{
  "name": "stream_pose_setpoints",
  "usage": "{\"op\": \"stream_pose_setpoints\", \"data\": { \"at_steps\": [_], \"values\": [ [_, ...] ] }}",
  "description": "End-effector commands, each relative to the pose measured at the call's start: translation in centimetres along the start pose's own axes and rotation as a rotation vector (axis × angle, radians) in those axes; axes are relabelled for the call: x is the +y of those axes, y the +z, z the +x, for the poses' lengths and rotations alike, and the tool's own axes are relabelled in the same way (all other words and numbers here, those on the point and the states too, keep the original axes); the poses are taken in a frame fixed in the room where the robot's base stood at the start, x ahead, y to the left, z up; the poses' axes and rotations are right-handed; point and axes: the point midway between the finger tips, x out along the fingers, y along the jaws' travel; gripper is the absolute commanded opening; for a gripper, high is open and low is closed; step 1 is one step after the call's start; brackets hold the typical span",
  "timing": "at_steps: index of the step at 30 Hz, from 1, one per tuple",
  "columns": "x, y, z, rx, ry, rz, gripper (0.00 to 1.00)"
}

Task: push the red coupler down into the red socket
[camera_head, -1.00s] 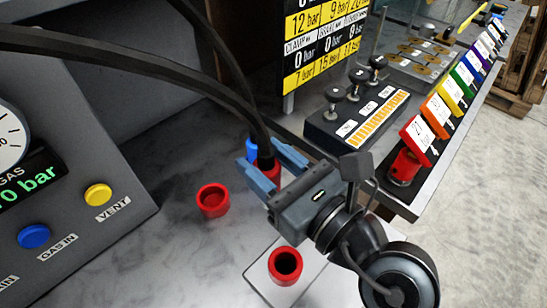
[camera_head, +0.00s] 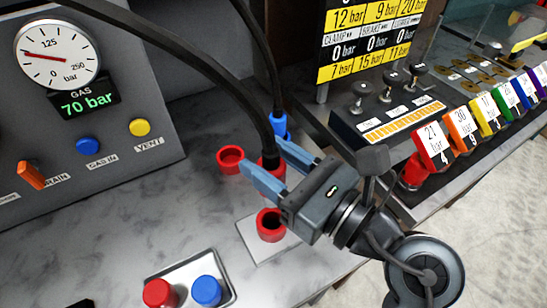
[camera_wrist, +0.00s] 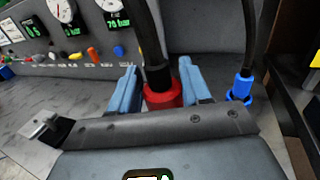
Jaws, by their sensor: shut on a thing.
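The red coupler (camera_head: 270,163) hangs on the end of a thick black hose. My gripper (camera_head: 263,153) is shut on it, with one blue finger on each side. In the wrist view the red coupler (camera_wrist: 163,97) shows between the two fingers, hose rising from its top. The open red socket (camera_head: 271,225) stands on a pale plate, in front of and below the coupler in the head view. The coupler is apart from this socket.
A second open red ring (camera_head: 230,160) stands just left of the coupler. A blue coupler (camera_head: 281,126) on its own hose is close behind my gripper. A gauge panel (camera_head: 100,120) is at left. A tray (camera_head: 228,291) with red and blue caps lies in front.

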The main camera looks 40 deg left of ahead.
Motion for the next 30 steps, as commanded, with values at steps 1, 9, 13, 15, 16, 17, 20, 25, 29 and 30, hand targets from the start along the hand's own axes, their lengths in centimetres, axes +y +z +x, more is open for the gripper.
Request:
{"op": "stream_pose_setpoints", "data": {
  "at_steps": [1, 9, 13, 15, 16, 17, 20, 25, 29, 30],
  "values": [
    [0.0, -0.1, 0.0, -0.001, -0.002, 0.000, 0.05],
    [0.0, -1.8, 0.0, -0.001, -0.002, 0.001, 0.05],
    [0.0, -3.0, 0.0, -0.001, -0.002, 0.001, 0.05],
    [0.0, -3.6, 0.0, -0.001, -0.002, 0.001, 0.05],
    [0.0, -3.9, 0.0, -0.001, -0.001, 0.001, 0.05],
    [0.0, -4.1, 0.0, -0.001, -0.001, 0.000, 0.05],
    [0.0, -4.9, 0.0, -0.001, -0.001, 0.000, 0.05],
    [0.0, -5.7, 0.0, -0.002, -0.001, 0.000, 0.05],
    [0.0, -5.8, 0.0, -0.002, -0.001, 0.000, 0.05],
    [0.0, -5.7, 0.0, -0.002, -0.001, 0.000, 0.05]
  ]
}}
